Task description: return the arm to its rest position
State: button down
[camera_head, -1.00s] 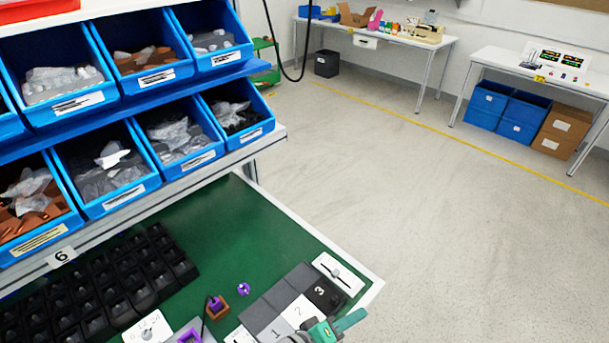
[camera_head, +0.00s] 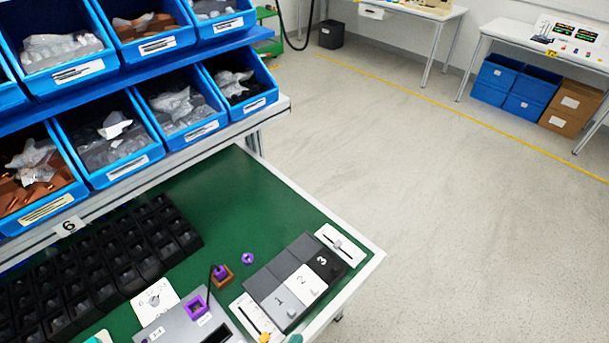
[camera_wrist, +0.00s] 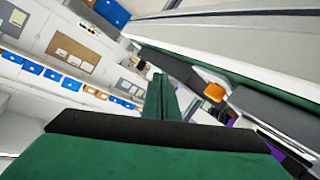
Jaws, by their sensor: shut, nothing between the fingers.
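The rotary switch (camera_head: 156,299) is a white plate with printed marks and a small knob, lying on the green bench top at the lower left of the head view. My gripper (camera_wrist: 160,92) shows green in the wrist view, its fingers together and nothing between them. An orange knob (camera_wrist: 214,91) shows to the right of the fingers, apart from them in the picture. In the head view only a small green bit shows at the bottom edge, near an orange knob (camera_head: 265,337) on a white slider plate; the rest of the arm is out of frame.
Black compartment trays (camera_head: 75,285) fill the bench's left side. Grey and white numbered switches (camera_head: 297,284), a white slider plate (camera_head: 341,245) and a purple-and-brown block (camera_head: 222,275) stand on the bench. Blue bins (camera_head: 110,140) hang above it. The floor at right is clear.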

jog(key=s+d+r+m+t+y, duration=0.1)
jog(key=s+y, duration=0.4)
jog(key=s, duration=0.5)
jog(key=shift+s+d+r+t+y, duration=0.35)
jog(key=shift+d+r, duration=0.25)
jog(key=shift+r, duration=0.25)
